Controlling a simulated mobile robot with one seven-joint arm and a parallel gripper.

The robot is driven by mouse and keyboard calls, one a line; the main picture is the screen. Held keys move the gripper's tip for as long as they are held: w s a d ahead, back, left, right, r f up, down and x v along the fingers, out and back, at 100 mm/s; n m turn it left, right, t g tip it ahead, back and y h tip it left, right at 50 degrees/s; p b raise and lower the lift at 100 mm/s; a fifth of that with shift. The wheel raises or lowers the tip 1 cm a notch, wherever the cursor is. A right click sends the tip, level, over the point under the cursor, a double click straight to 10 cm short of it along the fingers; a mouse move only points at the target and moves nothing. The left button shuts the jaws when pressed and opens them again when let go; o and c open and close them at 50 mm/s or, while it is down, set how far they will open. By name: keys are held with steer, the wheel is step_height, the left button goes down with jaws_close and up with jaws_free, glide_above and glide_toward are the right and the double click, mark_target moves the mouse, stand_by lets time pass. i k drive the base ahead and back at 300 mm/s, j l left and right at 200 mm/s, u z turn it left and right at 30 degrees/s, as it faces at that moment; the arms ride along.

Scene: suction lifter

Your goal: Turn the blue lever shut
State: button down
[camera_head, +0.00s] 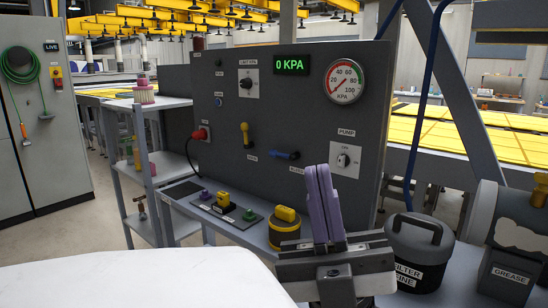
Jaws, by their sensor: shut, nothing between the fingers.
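The blue lever (285,155) is on the lower middle of the dark control panel (225,105). It lies nearly horizontal, with a label below its right end. My gripper (318,170) is in the lower right foreground, with its purple fingers pointing up and together, empty. In the picture, the fingertips appear just right of and below the blue lever, apart from it. The picture does not show clearly how far in front of the panel they are.
A yellow lever (245,135) stands upright left of the blue one. The display (291,64) reads 0 KPA beside a round gauge (345,82). A pump knob (344,160) is at right. A shelf below holds small coloured parts. A dark lidded canister (418,252) stands right of my gripper.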

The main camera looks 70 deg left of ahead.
mark_target(273, 153)
steer(key=u, duration=1.9)
steer(key=i+j+z, duration=0.1)
steer(key=i+j, duration=0.15)
steer(key=i+j+z, duration=0.15)
steer(key=j, duration=0.3)
steer(key=i+j+z, duration=0.1)
steer(key=i+j, duration=0.2)
